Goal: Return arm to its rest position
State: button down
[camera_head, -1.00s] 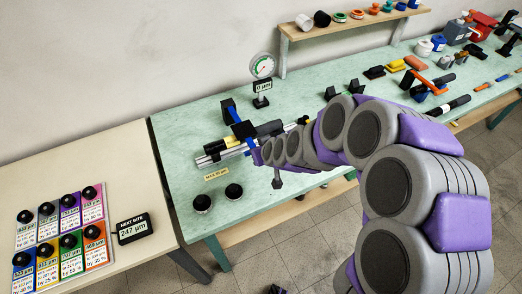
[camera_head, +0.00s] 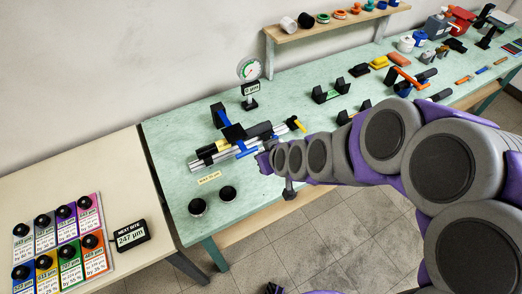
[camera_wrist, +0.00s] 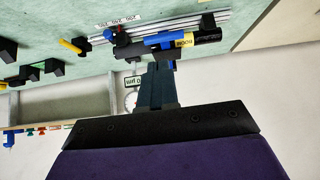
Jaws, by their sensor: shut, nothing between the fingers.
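My arm reaches in from the right of the head view, and its gripper (camera_head: 264,161) is at the near edge of the green bench, just in front of the silver rail fixture (camera_head: 205,160). In the wrist view my gripper (camera_wrist: 158,66) has its dark fingers together with nothing between them. The fixture, with blue, yellow and black parts, shows beyond the fingertips in the wrist view (camera_wrist: 185,38). A gap between fingers and fixture is hard to judge. My arm hides part of the bench's near edge.
A dial gauge (camera_head: 249,69) stands behind. Several coloured cards (camera_head: 60,240) lie on the cream table (camera_head: 70,180). Floor is open in front.

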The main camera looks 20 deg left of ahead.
jog(key=shift+s+r, duration=0.2)
jog(key=shift+d, duration=0.1)
jog(key=s+d+r+m+g+h, duration=0.2)
jog(key=s+d, duration=0.2)
jog(key=d, duration=0.5)
jog(key=s+d+r+m+g+h, duration=0.1)
jog(key=s+d+r+m+h, duration=0.3)
jog(key=d, duration=0.6)
jog(key=s+d+r+m+g, duration=0.1)
jog(key=s+d+m+g, duration=0.1)
jog(key=s+d, duration=0.3)
jog(key=s+d+r+m+g, duration=0.1)
jog(key=s+d+m+g, duration=0.1)
jog(key=s+d, duration=0.4)
jog(key=s, duration=0.5)
jog(key=shift+r+h, duration=0.2)
jog(key=shift+h, duration=0.1)
